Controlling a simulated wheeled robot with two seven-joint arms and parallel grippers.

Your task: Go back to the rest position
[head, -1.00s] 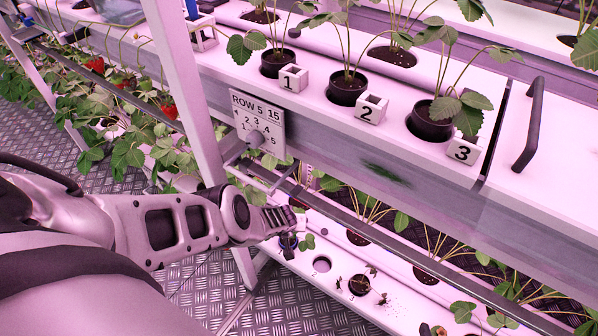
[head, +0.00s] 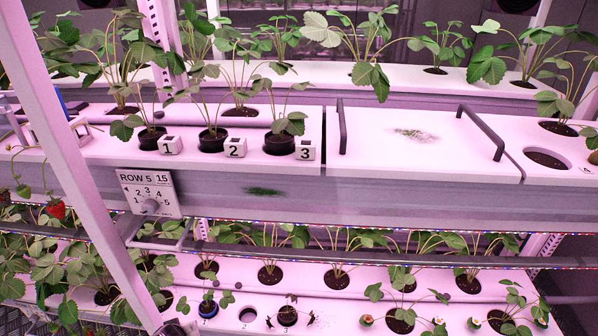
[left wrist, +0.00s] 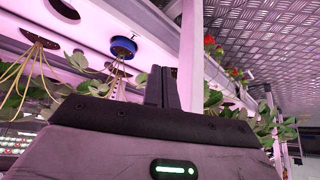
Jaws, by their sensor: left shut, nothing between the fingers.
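My left gripper (left wrist: 162,88) shows in the left wrist view with its two dark fingers together and nothing between them. It is beside a pale upright post (left wrist: 190,60) of the rack, near a blue-rimmed pot (left wrist: 122,48) in the lower gutter. In the head view my left arm is almost wholly out of the picture. My right gripper is in neither current view.
The upper gutter holds potted plants behind blocks numbered 1 (head: 170,145), 2 (head: 236,148) and 3 (head: 306,150). A lid with a black handle (head: 341,126) lies right of them. A sign (head: 150,192) hangs beside the rack post (head: 70,150). Red strawberries (head: 56,210) hang at left.

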